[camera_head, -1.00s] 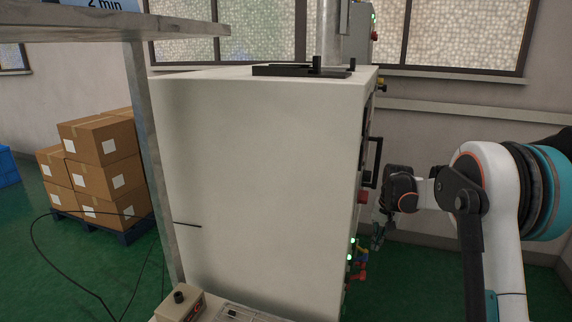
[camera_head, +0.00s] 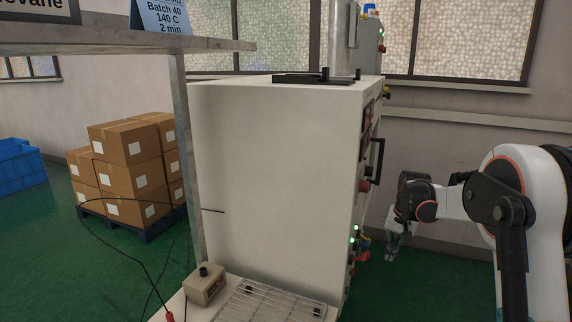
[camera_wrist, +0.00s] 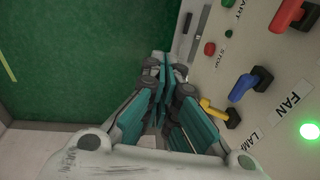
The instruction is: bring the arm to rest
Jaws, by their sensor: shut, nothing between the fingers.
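My gripper (camera_head: 393,247) hangs at the end of my arm, to the right of the large white cabinet (camera_head: 270,170) in the head view. It points down and is in front of the cabinet's control side. In the wrist view my gripper (camera_wrist: 163,70) has its teal fingers together with nothing between them. It is beside the control panel (camera_wrist: 252,45), and I see no clear contact. My arm is bent at the right edge of the head view.
The panel carries a red switch (camera_wrist: 288,14), a blue switch (camera_wrist: 243,86), a yellow switch (camera_wrist: 214,110) and a lit green lamp (camera_wrist: 310,131). A black handle (camera_head: 377,160) juts from the cabinet. A wire rack (camera_head: 268,304) and button box (camera_head: 204,285) stand in front. Boxes (camera_head: 130,150) stand left.

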